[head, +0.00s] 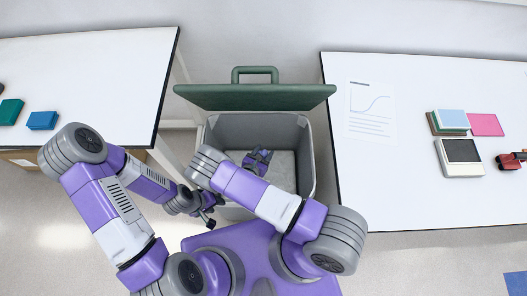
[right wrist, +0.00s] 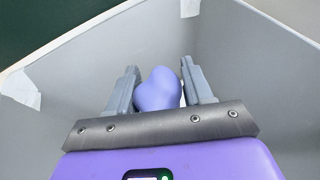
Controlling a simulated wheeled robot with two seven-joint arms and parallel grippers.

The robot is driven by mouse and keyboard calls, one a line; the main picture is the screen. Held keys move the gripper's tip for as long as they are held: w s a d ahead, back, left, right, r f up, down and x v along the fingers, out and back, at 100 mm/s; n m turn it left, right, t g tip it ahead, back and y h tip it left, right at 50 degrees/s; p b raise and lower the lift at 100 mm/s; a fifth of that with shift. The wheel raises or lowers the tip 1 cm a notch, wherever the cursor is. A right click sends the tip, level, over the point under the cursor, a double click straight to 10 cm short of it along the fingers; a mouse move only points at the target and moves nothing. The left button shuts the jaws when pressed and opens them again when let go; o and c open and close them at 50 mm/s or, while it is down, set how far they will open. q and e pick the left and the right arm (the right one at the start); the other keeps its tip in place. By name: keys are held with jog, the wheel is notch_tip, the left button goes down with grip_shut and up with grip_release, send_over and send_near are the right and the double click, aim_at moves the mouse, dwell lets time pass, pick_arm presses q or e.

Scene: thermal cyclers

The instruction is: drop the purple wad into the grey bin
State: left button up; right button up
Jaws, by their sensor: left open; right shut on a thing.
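The grey bin (head: 308,165) stands between two tables in the head view, with its dark green lid (head: 255,97) raised at the back. My right gripper (head: 260,158) is over the bin's opening, pointing into it. In the right wrist view, the right gripper (right wrist: 162,88) is shut on the purple wad (right wrist: 158,92), a smooth lumpy lavender piece between its two grey fingers. Bin walls (right wrist: 255,60) surround it there. In the head view the wad is hard to tell from the gripper. My left gripper (head: 208,214) is open and empty, beside the bin's front left corner.
The left table (head: 90,70) holds a blue box (head: 42,120) and a teal box (head: 10,111). The right table (head: 400,200) holds a paper with a graph (head: 371,110), a small grey device (head: 460,157), stacked boxes (head: 449,122) and a pink sheet (head: 486,125).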

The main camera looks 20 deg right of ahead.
aim_at(263, 151)
jog(key=shift+f, duration=0.6)
jog(key=shift+r, duration=0.1)
jog(key=o, duration=1.1)
notch_tip(263, 151, up, 10)
jog(key=shift+r+p, duration=0.1)
jog(key=shift+p, duration=1.05)
